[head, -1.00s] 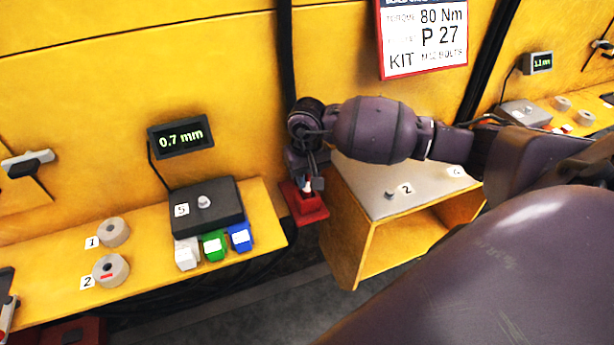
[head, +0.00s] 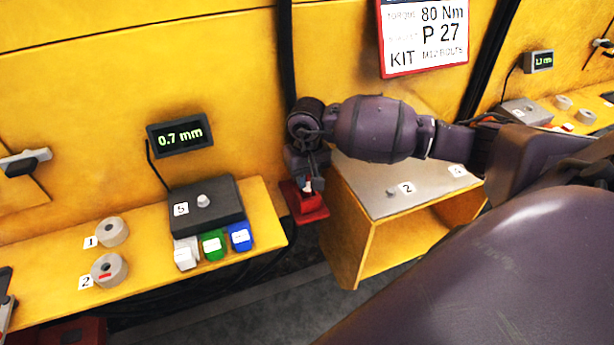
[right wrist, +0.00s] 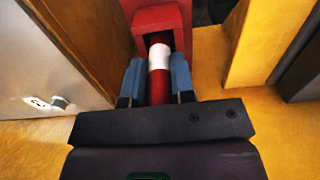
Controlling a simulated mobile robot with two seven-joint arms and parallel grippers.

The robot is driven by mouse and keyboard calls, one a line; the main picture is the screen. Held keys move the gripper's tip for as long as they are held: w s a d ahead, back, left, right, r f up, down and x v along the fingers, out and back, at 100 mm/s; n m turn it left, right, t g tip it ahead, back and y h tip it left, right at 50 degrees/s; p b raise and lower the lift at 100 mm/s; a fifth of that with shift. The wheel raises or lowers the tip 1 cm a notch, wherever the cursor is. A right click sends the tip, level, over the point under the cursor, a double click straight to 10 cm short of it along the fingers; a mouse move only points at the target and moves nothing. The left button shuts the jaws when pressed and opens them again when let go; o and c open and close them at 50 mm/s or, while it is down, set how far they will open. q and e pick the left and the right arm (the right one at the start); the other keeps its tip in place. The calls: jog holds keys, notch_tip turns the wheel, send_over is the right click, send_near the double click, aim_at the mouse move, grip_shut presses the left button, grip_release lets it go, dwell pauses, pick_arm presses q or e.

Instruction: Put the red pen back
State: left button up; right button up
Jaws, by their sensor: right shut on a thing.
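The red pen (right wrist: 160,57), red with a white band, is between the blue fingers of my right gripper (right wrist: 157,82) in the right wrist view. The gripper is shut on it. The pen's far end reaches into the opening of a red holder (right wrist: 150,17). How deep it sits I cannot tell. In the head view the red holder (head: 306,207) is between the yellow shelf and the open-fronted cabinet, with my right gripper (head: 308,186) right at it. The pen shows there only as a small white and red bit. My left gripper is not in view.
The cabinet (head: 375,200) with a grey top stands close right of the holder. A black cable runs down the wall behind my gripper.

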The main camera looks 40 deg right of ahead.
jog(key=shift+f, duration=0.1)
jog(key=o, duration=1)
notch_tip(320, 180, up, 10)
jog(key=shift+r, duration=0.25)
notch_tip(320, 180, up, 7)
jog(key=shift+r+p, duration=0.15)
jog(key=shift+p, duration=0.7)
dwell(0.4)
